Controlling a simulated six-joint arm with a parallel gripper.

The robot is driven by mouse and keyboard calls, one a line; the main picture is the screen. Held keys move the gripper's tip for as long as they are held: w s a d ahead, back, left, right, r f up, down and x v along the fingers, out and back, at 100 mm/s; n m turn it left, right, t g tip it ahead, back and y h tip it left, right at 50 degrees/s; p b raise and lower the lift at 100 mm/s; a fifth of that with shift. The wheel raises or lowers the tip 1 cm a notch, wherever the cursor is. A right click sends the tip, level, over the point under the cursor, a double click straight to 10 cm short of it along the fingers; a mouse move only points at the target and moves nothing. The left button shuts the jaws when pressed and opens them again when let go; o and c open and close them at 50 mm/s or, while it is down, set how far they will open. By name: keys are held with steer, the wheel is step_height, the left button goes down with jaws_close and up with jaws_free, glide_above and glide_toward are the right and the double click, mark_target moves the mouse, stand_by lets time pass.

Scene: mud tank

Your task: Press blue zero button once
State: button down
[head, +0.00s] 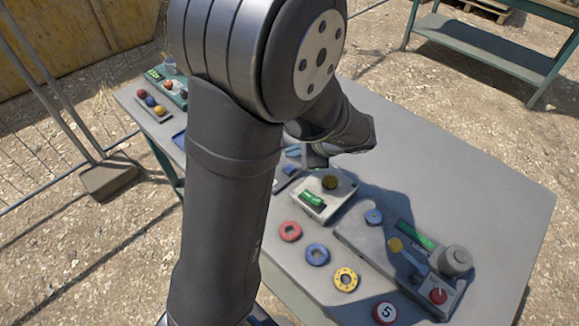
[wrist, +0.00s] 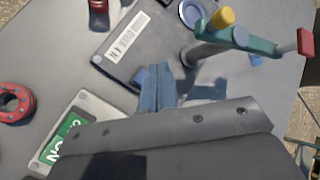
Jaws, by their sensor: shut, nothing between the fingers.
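In the wrist view my gripper (wrist: 157,72) shows as two bluish fingers side by side, shut and empty. They are over the near edge of a dark grey box (wrist: 112,62) with a white label (wrist: 127,37). A small dark blue patch (wrist: 139,76), possibly the blue zero button, shows just left of the fingertips. The fingers partly cover this spot, and I cannot tell whether they touch it. In the head view my gripper (head: 318,158) is mostly hidden behind my arm, close above the table. Part of the box (head: 284,178) shows beside the arm.
Red (head: 290,231), blue (head: 317,254) and yellow (head: 345,280) rings lie in front. A grey panel (head: 365,240) with controls is at the right. The table's far right (head: 480,185) is clear.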

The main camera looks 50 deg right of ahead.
steer(key=shift+f, duration=1.5)
stand_by(0.9)
steer(key=shift+f, duration=0.45)
steer(key=shift+f, duration=0.5)
stand_by(0.6)
steer(key=shift+r, duration=0.95)
steer(key=shift+r, duration=0.1)
steer(key=shift+r, duration=2.4)
